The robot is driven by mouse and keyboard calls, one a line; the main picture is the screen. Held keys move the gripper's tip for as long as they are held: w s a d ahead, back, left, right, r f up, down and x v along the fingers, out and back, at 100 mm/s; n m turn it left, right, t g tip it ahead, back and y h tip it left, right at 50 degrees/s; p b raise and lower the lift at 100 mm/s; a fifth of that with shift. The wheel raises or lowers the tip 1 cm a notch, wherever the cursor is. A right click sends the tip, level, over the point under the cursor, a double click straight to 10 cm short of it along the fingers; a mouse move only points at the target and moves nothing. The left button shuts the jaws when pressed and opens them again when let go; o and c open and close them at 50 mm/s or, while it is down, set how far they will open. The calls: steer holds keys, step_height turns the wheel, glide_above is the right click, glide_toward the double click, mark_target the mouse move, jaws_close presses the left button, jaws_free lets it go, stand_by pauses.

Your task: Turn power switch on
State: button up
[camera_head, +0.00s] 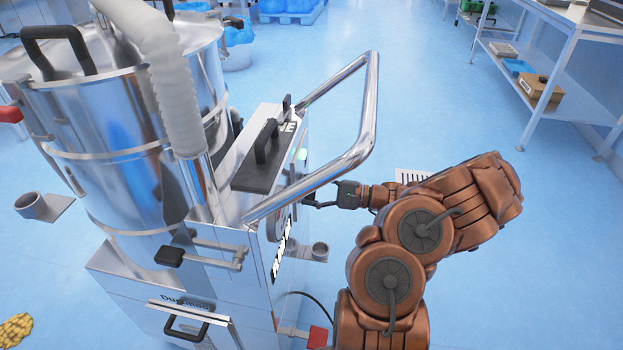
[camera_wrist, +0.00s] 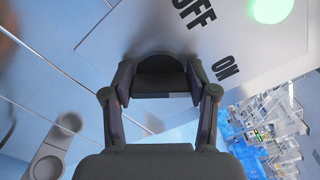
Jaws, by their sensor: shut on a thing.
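The power switch (camera_wrist: 158,66) is a black rotary knob on a pale metal panel, with large OFF and ON labels to its right in the wrist view. My gripper (camera_wrist: 160,92) is closed around the knob, one finger on each side. Which mark the knob points at cannot be told, as the fingers cover part of it. A round green light (camera_wrist: 270,8) glows on the panel past the labels. In the head view my gripper (camera_head: 318,197) reaches the machine's right side from the right; the knob itself is hidden there.
The steel machine (camera_head: 125,135) has a tall drum, a grey hose (camera_head: 172,85) and a curved push handle (camera_head: 368,110) just above my gripper. A shelf rack (camera_head: 555,75) stands at the upper right. Blue floor is open between them. Yellow snacks (camera_head: 15,330) lie at the lower left.

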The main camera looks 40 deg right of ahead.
steer(key=shift+m+p, duration=1)
steer(key=shift+p, duration=0.05)
steer(key=o, duration=1.2)
steer(key=shift+c, duration=0.2)
steer(key=v, duration=1.2)
